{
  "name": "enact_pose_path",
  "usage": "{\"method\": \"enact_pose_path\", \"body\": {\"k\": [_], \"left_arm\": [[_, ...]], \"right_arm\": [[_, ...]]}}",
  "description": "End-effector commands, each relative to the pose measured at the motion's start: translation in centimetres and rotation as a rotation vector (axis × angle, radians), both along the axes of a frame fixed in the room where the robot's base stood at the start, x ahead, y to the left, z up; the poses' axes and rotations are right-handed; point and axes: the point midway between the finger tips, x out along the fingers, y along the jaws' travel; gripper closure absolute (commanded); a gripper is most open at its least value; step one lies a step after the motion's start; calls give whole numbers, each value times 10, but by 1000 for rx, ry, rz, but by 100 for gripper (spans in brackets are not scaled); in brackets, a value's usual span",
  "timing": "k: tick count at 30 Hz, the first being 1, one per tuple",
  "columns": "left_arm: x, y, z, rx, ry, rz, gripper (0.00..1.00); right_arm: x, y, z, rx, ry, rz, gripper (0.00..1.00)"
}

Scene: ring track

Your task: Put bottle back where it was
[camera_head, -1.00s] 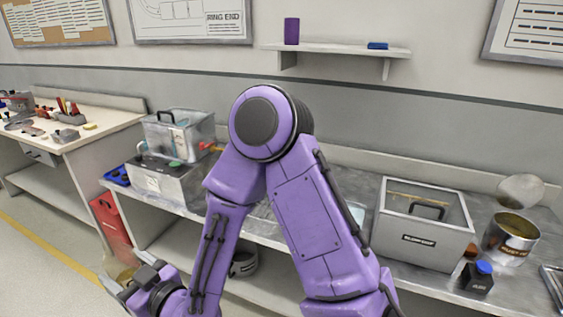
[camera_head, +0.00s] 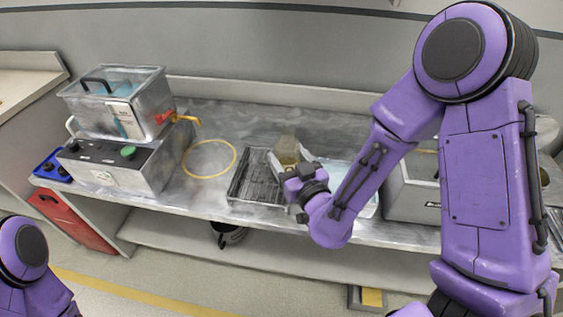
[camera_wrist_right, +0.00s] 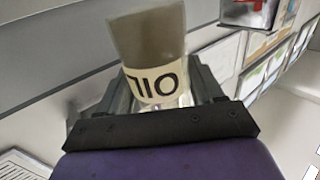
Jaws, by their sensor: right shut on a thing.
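The bottle (camera_head: 288,148) is a see-through brownish one. In the right wrist view the bottle (camera_wrist_right: 152,45) has a pale label with dark letters that look like an upside-down "OIL". My right gripper (camera_head: 293,168) is shut on it, the fingers on either side of its label end. In the head view the bottle is over the bench, by the right part of a dark ridged tray (camera_head: 248,186). I cannot tell whether it touches anything below. The gripper hides part of it. My left gripper is out of view; only part of that arm shows at lower left.
A yellow ring (camera_head: 209,175) lies on the bench left of the tray. Further left, a clear-walled tank (camera_head: 85,105) sits on a grey control box (camera_head: 110,165). A grey lidded box (camera_head: 405,200) stands to the right, partly behind my arm. A dark pot (camera_head: 228,235) is on the lower shelf.

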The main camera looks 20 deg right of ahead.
Motion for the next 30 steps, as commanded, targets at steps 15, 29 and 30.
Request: {"method": "enact_pose_path", "body": {"k": [15,29,30], "left_arm": [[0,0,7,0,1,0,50],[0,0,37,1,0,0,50],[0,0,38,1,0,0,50]], "right_arm": [[-2,-31,16,7,-15,15,74],[72,24,-38,5,-7,18,74],[77,28,-45,6,-7,17,74]]}}
